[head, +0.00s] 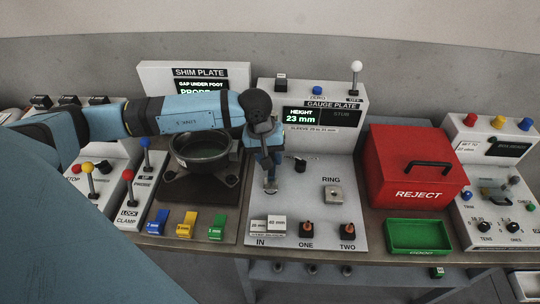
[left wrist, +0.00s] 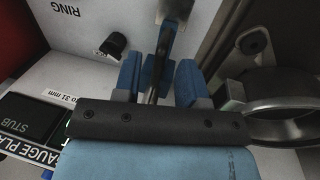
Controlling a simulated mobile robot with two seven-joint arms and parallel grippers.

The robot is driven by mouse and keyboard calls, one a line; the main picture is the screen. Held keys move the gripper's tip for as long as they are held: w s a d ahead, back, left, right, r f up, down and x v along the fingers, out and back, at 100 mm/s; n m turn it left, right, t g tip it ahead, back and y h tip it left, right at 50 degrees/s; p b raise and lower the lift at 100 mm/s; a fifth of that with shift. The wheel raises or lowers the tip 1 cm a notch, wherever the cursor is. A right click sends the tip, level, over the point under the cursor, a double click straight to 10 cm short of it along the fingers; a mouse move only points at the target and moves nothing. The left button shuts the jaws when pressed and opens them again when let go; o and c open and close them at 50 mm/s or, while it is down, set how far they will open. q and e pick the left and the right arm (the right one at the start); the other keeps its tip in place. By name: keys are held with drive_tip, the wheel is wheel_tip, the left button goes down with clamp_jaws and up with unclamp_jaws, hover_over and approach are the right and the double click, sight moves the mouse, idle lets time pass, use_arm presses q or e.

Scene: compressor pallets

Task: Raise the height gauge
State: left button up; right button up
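The gauge plate (head: 345,150) is a white panel; its display (head: 300,116) reads HEIGHT 23 mm. My left gripper (head: 267,162) points down over the panel's left part. A small metal piece (head: 270,187) shows just below its fingers. In the left wrist view, my left gripper (left wrist: 158,85) has its two blue fingers apart, with a slim dark upright post (left wrist: 152,88) between them. I see a gap beside the post; contact is unclear. The post, apparently part of the height gauge, is mostly hidden in the head view. My right gripper is not in view.
A shim plate stand with a dark round bowl (head: 202,148) is left of the gripper. A ring (head: 333,194), a black knob (head: 300,165) and a white-topped lever (head: 356,68) are on the gauge panel. A red REJECT box (head: 400,175) and green tray (head: 388,236) are right.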

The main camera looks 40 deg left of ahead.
use_arm(q)
drive_tip(key=shift+d+f, duration=0.1)
drive_tip(key=shift+f, duration=0.3)
clamp_jaws()
wheel_tip(320, 180, up, 10)
drive_tip(key=shift+w+r, duration=0.15)
drive_tip(key=shift+r, duration=0.05)
drive_tip(key=shift+c, duration=1.3)
unclamp_jaws()
drive_tip(key=shift+o, duration=1.3)
